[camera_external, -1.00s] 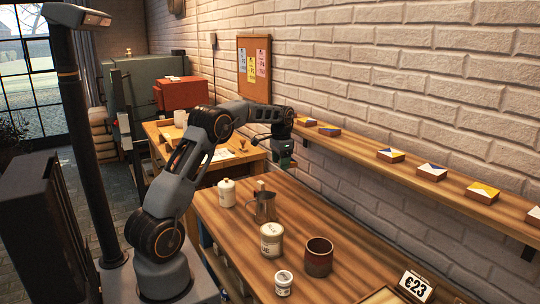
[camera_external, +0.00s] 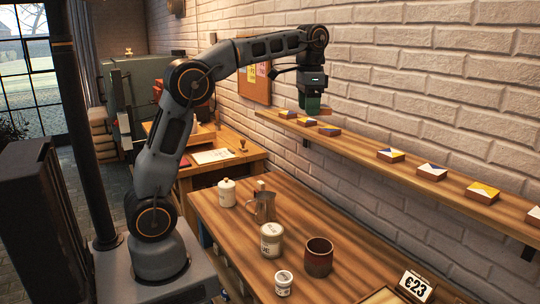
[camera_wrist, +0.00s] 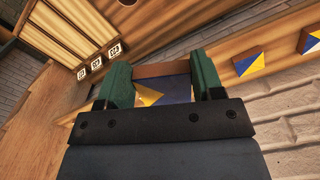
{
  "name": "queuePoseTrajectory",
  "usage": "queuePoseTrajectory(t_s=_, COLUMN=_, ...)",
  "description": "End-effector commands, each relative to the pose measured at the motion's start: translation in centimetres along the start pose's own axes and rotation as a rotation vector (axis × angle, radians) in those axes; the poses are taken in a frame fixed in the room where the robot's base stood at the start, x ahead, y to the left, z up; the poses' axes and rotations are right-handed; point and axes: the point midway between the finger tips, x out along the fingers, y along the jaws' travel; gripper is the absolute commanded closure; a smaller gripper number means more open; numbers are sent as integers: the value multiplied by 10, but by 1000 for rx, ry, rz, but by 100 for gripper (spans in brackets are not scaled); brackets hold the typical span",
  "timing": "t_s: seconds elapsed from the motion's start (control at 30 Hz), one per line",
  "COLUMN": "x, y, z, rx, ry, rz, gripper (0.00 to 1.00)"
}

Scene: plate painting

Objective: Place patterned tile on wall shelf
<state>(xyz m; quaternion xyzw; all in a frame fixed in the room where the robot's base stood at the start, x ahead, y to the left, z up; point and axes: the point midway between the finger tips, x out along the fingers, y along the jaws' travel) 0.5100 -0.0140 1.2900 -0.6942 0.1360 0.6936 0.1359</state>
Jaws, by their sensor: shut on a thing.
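My gripper (camera_external: 312,103) is above the wall shelf (camera_external: 360,147), towards its far end. Its green jaws also show in the wrist view (camera_wrist: 164,82), shut on a patterned tile (camera_wrist: 178,91) with a blue and yellow face and a brown edge. In the external view the held tile is mostly hidden by the jaws, with a brown edge showing just above the shelf tiles. I cannot tell the exact gap to the shelf.
The shelf has a bare stretch between the tile (camera_external: 329,130) near my gripper and the blue and yellow one. The brick wall (camera_external: 430,85) rises behind it. Below, the workbench (camera_external: 340,285) carries a metal pitcher (camera_external: 263,208), jars and a brown mug (camera_external: 318,257).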

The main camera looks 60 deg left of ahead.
Motion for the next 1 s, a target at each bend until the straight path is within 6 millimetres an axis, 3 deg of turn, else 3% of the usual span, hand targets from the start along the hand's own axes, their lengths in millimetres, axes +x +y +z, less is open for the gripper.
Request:
queuePoseTrajectory(t_s=0.17, x=-2, y=-2, z=-17, rx=6, ry=-3, rz=1, gripper=65)
queuePoseTrajectory(t_s=0.47, x=28, y=-27, z=-86, rx=6, ry=-4, rz=1, gripper=65)
queuePoseTrajectory(t_s=0.5, x=39, y=-29, z=-91, rx=6, ry=-5, rz=2, gripper=65)
queuePoseTrajectory(t_s=0.73, x=73, y=-38, z=-115, rx=6, ry=-3, rz=1, gripper=65)
queuePoseTrajectory(t_s=1.0, x=87, y=-42, z=-126, rx=6, ry=-1, rz=0, gripper=65)
